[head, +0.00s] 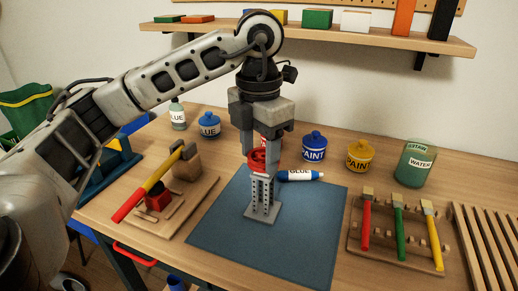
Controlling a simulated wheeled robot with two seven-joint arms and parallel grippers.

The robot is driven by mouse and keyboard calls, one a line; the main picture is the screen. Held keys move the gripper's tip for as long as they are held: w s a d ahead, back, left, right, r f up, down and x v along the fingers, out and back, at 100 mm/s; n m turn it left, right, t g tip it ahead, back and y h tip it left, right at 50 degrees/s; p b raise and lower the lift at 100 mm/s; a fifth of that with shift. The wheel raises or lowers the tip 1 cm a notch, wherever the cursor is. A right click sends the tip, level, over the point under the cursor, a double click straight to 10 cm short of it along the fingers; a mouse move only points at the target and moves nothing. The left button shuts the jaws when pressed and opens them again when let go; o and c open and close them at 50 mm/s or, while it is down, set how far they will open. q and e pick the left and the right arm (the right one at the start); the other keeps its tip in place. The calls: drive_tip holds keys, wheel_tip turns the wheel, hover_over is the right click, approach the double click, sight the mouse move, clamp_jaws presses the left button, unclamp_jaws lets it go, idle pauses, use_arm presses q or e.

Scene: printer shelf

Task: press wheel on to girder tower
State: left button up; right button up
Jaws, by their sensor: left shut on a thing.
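A grey girder tower (262,195) with rows of holes stands upright on a blue mat (310,235). A red wheel (257,160) is at the top of the tower. My left gripper (262,153) points down above the tower and is shut on the red wheel. The fingers hide part of the wheel. I cannot tell whether the wheel touches the tower or is just above it. My right gripper is not in view.
A glue tube (299,176) lies close behind the tower. Paint pots (314,147), a water jar (415,164) and a glue bottle (178,115) stand behind. A hammer (148,187) lies on a board at left; a brush rack (392,247) is at right. The mat's front is clear.

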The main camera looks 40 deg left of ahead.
use_arm(q)
drive_tip(key=shift+f, duration=0.15)
drive_tip(key=shift+f+b, duration=0.4)
drive_tip(key=shift+b, duration=0.05)
drive_tip(key=shift+f, duration=0.15)
idle(0.3)
drive_tip(key=o, duration=1)
drive_tip(key=shift+o, duration=0.2)
drive_tip(key=shift+r+p, duration=2.75)
drive_tip(key=shift+r, duration=0.85)
